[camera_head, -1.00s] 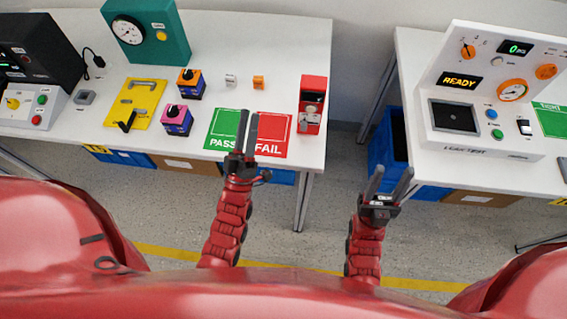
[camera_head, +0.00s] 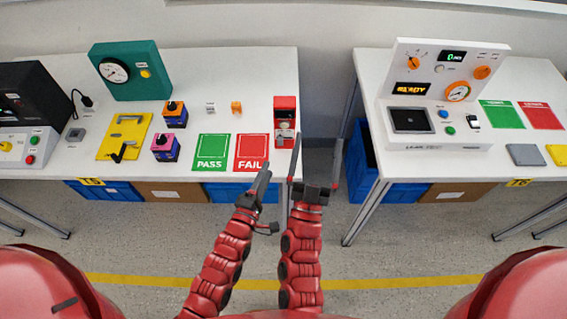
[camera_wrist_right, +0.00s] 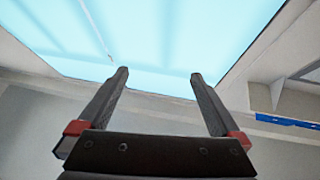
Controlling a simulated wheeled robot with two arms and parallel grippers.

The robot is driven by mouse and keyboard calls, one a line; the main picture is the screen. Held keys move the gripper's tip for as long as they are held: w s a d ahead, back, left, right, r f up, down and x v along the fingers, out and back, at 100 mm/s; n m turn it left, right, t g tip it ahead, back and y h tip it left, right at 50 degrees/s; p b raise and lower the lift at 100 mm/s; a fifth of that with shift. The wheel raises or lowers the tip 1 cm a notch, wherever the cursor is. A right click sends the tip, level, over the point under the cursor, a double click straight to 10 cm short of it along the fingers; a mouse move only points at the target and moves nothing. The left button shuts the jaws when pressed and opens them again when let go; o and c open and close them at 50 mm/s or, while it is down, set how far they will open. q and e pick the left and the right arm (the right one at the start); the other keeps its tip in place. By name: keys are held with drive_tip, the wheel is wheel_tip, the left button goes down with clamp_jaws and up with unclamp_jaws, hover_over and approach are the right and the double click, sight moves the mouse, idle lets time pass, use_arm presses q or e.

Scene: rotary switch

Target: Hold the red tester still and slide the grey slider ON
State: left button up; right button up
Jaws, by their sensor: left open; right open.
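The red tester (camera_head: 285,105) stands upright near the right end of the left table, with a grey part on its front. I cannot make out the slider or its setting at this size. My left gripper (camera_head: 264,180) is open and empty, in front of the table's edge below the FAIL mat. My right gripper (camera_head: 316,163) is open and empty, in front of the tester and a little to its right. In the right wrist view its open fingers (camera_wrist_right: 160,75) point up at a pale blue, bright area. Neither gripper touches the tester.
A green PASS mat (camera_head: 211,153) and red FAIL mat (camera_head: 251,152) lie left of the tester. Purple (camera_head: 166,146) and orange-topped (camera_head: 174,115) switch boxes stand further left. A gap separates this table from the right table with a white READY machine (camera_head: 440,95).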

sight(285, 119)
drive_tip(key=w+a+f+n+g+y, duration=0.25)
drive_tip(key=a+f+g+y, duration=0.35)
drive_tip(key=f, duration=0.3)
drive_tip(key=shift+n+h, duration=0.4)
drive_tip(key=shift+n, duration=0.05)
drive_tip(key=w, duration=0.5)
drive_tip(key=w+a, duration=0.1)
drive_tip(key=w, duration=1)
drive_tip(key=shift+w+a+f, duration=0.1)
drive_tip(key=shift+w+a, duration=0.05)
drive_tip(key=shift+w, duration=0.2)
drive_tip(key=shift+c, duration=0.3)
